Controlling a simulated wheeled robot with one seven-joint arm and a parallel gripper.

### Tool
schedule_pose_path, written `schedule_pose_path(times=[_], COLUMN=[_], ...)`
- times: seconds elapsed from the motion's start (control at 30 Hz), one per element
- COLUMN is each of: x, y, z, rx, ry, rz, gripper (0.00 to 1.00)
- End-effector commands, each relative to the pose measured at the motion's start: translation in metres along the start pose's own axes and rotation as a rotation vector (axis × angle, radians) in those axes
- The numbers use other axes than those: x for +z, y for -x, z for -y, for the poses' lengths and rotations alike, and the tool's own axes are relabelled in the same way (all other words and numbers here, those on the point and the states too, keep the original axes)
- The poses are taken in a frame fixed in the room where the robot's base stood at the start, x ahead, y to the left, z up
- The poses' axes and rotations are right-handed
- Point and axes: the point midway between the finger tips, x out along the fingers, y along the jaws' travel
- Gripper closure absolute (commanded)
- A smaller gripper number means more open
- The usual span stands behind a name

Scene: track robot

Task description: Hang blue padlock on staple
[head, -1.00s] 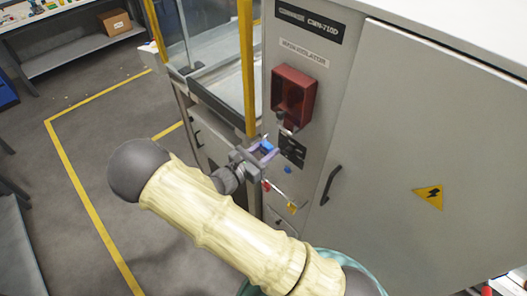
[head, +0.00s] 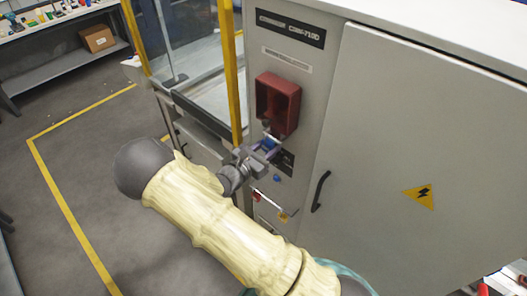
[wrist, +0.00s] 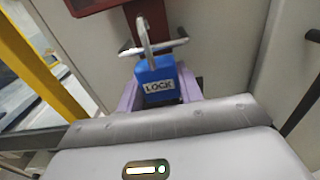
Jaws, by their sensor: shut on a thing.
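The blue padlock (wrist: 158,84), marked LOCK, is upright between the two purple fingers of my gripper (wrist: 160,92), which are shut on it. Its grey shackle (wrist: 145,36) points up and overlaps the metal staple (wrist: 165,46) in the wrist view. I cannot tell whether the shackle is around the staple or only in front of it. In the head view my gripper (head: 266,149) holds the padlock just below the red isolator box (head: 278,104) on the cabinet front. The fingers and box partly hide the staple there.
A blue knob (head: 277,178) and a rail with red (head: 256,196) and yellow (head: 283,215) items sit below my gripper. A yellow post (head: 230,75) stands close on the left. A black door handle (head: 320,190) is to the right.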

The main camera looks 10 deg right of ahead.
Motion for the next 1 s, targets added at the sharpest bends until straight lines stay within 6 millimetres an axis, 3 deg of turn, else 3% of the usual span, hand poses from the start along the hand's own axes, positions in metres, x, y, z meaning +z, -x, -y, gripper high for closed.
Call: schedule_pose_path(times=[0.23,0.5,0.83,0.87,0.97,1.0], x=[-0.001,-0.015,-0.016,-0.016,-0.016,-0.016], y=[-0.016,-0.015,-0.015,-0.015,-0.014,-0.014], z=[0.0,0.0,0.0,0.0,0.0,0.0], rx=[-0.001,-0.001,0.0,0.0,0.0,0.0], ry=[-0.001,-0.001,-0.001,-0.001,-0.001,-0.001], rz=[0.001,0.001,0.001,0.001,0.001,0.001], gripper=[0.88,0.88,0.88,0.6,0.4,0.39])
